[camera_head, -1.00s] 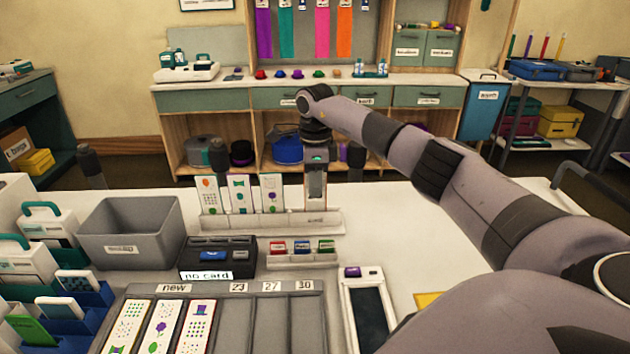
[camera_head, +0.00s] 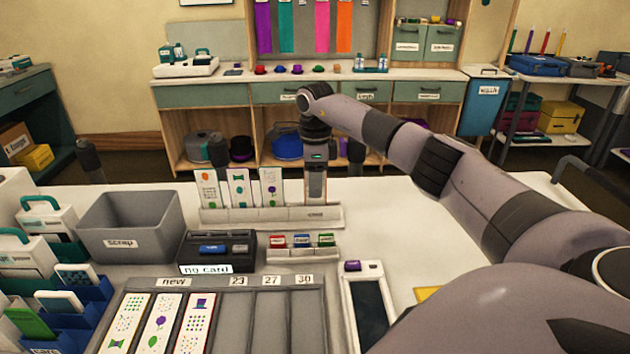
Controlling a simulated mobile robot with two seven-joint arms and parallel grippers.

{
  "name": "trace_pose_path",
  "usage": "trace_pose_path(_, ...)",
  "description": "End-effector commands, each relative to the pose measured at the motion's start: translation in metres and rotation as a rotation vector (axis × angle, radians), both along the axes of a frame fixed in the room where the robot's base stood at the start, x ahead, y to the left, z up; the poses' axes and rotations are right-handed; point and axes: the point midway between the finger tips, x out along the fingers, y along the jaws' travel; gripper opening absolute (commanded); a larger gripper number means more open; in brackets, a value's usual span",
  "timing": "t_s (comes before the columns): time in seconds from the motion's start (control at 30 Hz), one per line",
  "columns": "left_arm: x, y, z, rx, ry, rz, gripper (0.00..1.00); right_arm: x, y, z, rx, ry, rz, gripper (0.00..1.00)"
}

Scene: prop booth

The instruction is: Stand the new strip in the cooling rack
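The white cooling rack (camera_head: 235,218) stands at the back of the table. Three printed strips stand upright in its left part: a left one (camera_head: 207,188), a middle one (camera_head: 239,188) and a right one (camera_head: 270,187). My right gripper (camera_head: 316,197) points down at the rack's right end, beside the right strip. Its fingertips are too small to tell whether they are open or hold a strip. Three more strips lie side by side under the "new" label in the grey tray (camera_head: 230,291): a left one (camera_head: 125,322), a middle one (camera_head: 160,324) and a right one (camera_head: 195,322). My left gripper is out of view.
A dark-screened device (camera_head: 368,312) lies right of the tray. The table right of the rack is mostly clear.

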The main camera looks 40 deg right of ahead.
Motion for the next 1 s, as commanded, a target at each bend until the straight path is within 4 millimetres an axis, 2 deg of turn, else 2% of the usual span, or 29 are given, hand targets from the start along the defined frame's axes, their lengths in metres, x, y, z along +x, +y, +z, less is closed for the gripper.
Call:
trace_pose_path(0.17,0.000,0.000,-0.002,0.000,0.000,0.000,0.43,0.001,0.000,0.009,0.000,-0.004,0.000,0.38)
trace_pose_path(0.4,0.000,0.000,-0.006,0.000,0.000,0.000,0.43,0.001,0.000,0.047,0.000,-0.004,0.000,0.38)
trace_pose_path(0.6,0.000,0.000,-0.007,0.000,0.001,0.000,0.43,0.000,0.000,0.068,0.000,-0.001,0.000,0.38)
trace_pose_path(1.0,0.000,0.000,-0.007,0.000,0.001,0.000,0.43,0.000,0.000,0.071,0.000,0.000,0.000,0.38)
